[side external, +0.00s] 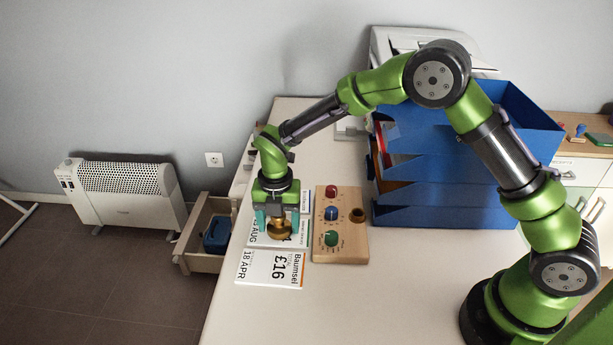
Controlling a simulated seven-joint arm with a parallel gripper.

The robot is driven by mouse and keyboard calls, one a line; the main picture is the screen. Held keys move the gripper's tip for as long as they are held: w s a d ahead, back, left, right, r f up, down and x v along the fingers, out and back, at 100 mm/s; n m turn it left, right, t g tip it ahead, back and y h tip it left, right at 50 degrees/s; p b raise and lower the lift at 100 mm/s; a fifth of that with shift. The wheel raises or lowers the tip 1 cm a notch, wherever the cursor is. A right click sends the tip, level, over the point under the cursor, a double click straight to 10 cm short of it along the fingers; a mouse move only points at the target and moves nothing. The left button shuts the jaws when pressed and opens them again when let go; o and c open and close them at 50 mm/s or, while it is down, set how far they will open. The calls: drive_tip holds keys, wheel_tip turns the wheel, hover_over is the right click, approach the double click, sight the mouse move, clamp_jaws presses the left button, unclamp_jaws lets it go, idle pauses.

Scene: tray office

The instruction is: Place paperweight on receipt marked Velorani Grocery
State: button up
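My gripper points straight down. I cannot tell whether the fingers press on the paperweight or stand apart from it, nor whether it touches the paper. A nearer receipt (270,268) reads "Baumsel", "£16" and "18 APR". Another receipt (306,203) shows partly behind my gripper. I cannot read "Velorani Grocery" on any receipt; my gripper hides part of the print.
A wooden block (340,248) with red, blue and green knobs and a hole stands right of the receipts. Blue stacked trays (440,205) stand behind it. The front of the white table (400,285) is clear. A heater (125,192) and a wooden drawer (196,262) are off to the left.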

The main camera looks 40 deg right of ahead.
drive_tip(key=shift+o, duration=1)
wheel_tip(320, 180, up, 12)
drive_tip(key=shift+r, duration=0.2)
drive_tip(key=s+d+r+m+t+y, duration=0.1)
drive_tip(key=s+d+r+m+t, duration=0.1)
drive_tip(key=s+d+r+m, duration=0.35)
drive_tip(key=s+d+r+m+t, duration=0.25)
drive_tip(key=s+r+m, duration=0.35)
drive_tip(key=m, duration=0.4)
drive_tip(key=s+d+m+t+y, duration=0.1)
drive_tip(key=s+d+m, duration=0.3)
drive_tip(key=s+m, duration=0.7)
drive_tip(key=shift+f+m+t, duration=0.25)
drive_tip(key=shift+m+t, duration=0.6)
drive_tip(key=shift+m, duration=1.5)
